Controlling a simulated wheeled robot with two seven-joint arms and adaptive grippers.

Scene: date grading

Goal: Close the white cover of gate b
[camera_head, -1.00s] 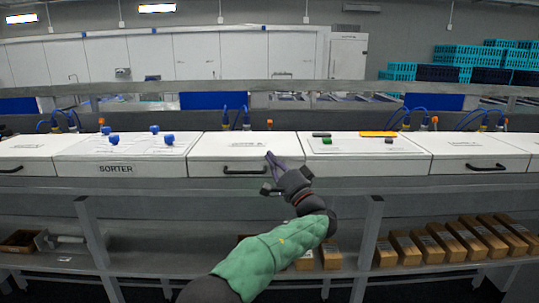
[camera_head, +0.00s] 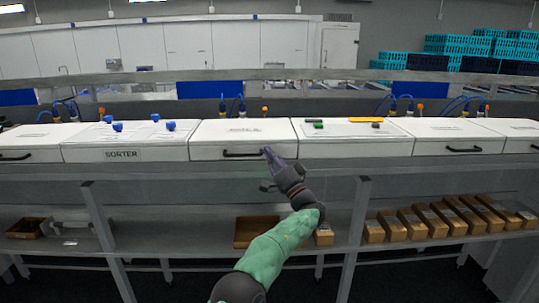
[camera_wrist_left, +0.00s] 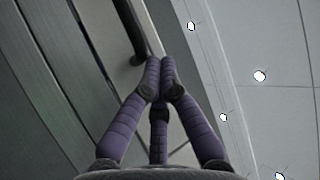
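A white cover (camera_head: 228,133) with a black bar handle (camera_head: 240,154) on its front lies flat in the middle of the bench. The print on its top is too small to read, so I cannot tell which gate it is. My left gripper (camera_head: 267,151) is at the right end of that handle. In the left wrist view, its purple fingers (camera_wrist_left: 160,62) meet at their tips, with no object visible between them. The black handle (camera_wrist_left: 130,32) shows just beyond and left of the tips; I cannot tell if they touch. My right gripper is not in view.
The sorter panel (camera_head: 100,140) with blue knobs is left of the cover. Another panel (camera_head: 345,140) with small coloured pieces is right of it. Similar white covers (camera_head: 455,133) stand farther along. Below, a shelf holds several cardboard boxes (camera_head: 410,224) and a brown tray (camera_head: 256,233).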

